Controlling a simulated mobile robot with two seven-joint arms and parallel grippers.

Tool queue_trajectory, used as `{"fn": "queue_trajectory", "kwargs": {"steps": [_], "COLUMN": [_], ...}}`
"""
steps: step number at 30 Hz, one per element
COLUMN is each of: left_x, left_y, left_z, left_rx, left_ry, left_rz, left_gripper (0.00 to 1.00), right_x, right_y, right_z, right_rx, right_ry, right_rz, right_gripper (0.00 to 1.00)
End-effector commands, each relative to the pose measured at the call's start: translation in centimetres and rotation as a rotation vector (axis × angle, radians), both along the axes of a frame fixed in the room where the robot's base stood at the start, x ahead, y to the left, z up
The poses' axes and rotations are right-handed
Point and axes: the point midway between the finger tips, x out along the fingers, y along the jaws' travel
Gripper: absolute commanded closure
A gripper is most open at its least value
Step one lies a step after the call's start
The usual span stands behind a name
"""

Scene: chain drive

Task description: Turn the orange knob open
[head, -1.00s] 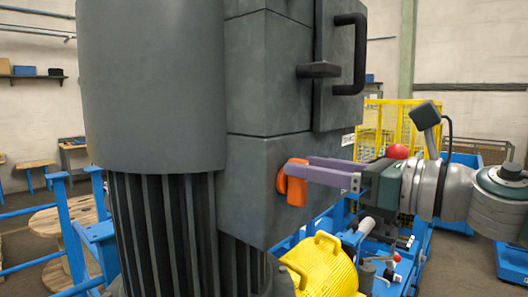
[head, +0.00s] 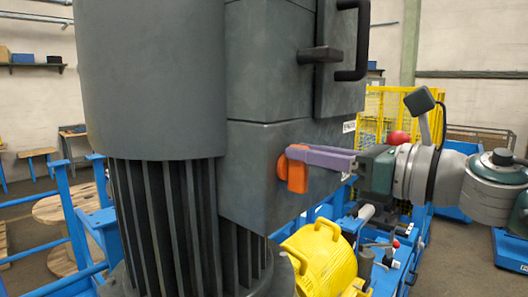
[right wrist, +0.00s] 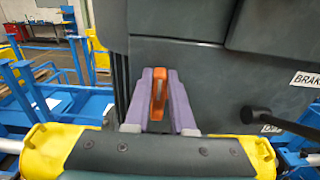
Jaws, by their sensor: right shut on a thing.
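The orange knob (head: 298,177) is on the lower face of the dark grey cabinet (head: 262,150), with a round orange base behind its upright handle. My right gripper (head: 300,155) comes in from the right with purple fingers shut on the knob's handle. In the right wrist view the orange knob (right wrist: 158,95) sits between the two purple fingers (right wrist: 158,88), which hide part of its sides. The handle looks upright in that view. My left gripper is not in view.
A large grey finned motor (head: 150,90) stands on the left. A black handle (head: 360,40) juts from the cabinet door above my right gripper. A yellow motor (head: 325,260) and blue frame sit below. A black lever (right wrist: 262,116) shows at right in the wrist view.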

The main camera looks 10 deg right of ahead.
Motion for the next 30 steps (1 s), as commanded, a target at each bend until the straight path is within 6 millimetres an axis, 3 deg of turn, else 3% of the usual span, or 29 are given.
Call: {"fn": "queue_trajectory", "kwargs": {"steps": [14,30], "left_x": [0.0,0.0], "left_y": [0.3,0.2], "left_z": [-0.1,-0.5], "left_rx": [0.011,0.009], "left_ry": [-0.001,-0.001], "left_rz": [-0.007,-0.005], "left_gripper": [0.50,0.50], "right_x": [0.1,0.8], "right_y": [-0.1,-1.0], "right_z": [0.0,-0.3], "right_rx": [0.033,0.362], "right_ry": [0.027,0.284], "right_rz": [0.000,0.000], "right_gripper": [1.00,1.00]}}
